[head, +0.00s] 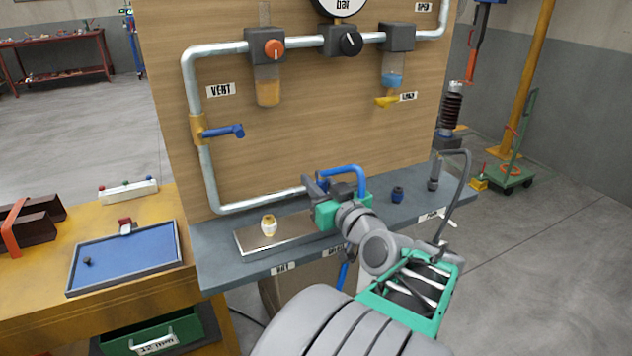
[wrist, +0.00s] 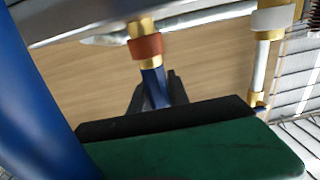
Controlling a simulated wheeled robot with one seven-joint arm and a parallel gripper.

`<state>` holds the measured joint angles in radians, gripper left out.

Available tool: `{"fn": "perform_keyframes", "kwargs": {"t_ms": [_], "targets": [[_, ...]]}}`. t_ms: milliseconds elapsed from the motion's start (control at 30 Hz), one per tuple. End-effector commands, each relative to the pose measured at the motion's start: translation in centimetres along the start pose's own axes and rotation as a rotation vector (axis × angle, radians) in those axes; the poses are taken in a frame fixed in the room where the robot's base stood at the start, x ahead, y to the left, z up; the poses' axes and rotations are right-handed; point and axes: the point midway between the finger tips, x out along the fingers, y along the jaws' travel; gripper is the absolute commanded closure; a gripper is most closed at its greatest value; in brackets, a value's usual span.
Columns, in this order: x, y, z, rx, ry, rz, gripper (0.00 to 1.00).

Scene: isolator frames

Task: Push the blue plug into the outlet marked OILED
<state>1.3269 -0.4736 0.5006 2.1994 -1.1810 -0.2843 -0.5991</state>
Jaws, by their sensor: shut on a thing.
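My gripper (head: 318,190) is shut on the blue plug, above the workbench ledge in the head view. In the wrist view the plug's blue body (wrist: 153,88) shows between the dark fingers. A brass part with a red-brown collar (wrist: 147,48) lies in line beyond it; I cannot tell whether it belongs to the plug or an outlet. The blue hose (head: 345,169) arcs over my gripper and also fills the wrist view's left side (wrist: 38,85). A white-collared brass fitting (head: 268,225) stands left of my gripper. The ledge labels (head: 283,268) are too small or covered to read, so OILED is not identifiable.
A dark blue fitting (head: 397,194) and a grey fitting (head: 433,184) with a grey hose stand right of my gripper. A wooden panel with pipe (head: 205,175) and a blue-handled valve (head: 224,131) rises behind. A blue tray (head: 125,262) lies on the left bench.

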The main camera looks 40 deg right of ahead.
Motion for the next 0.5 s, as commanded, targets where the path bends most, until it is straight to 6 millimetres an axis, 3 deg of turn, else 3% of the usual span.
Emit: {"fn": "perform_keyframes", "kwargs": {"t_ms": [333, 367, 500], "targets": [[0.0, 0.0, 0.06, 0.0, 0.0, 0.0, 1.0], [0.0, 0.0, 0.06, 0.0, 0.0, 0.0, 0.77], [0.0, 0.0, 0.07, 0.0, 0.0, 0.0, 0.66]]}}
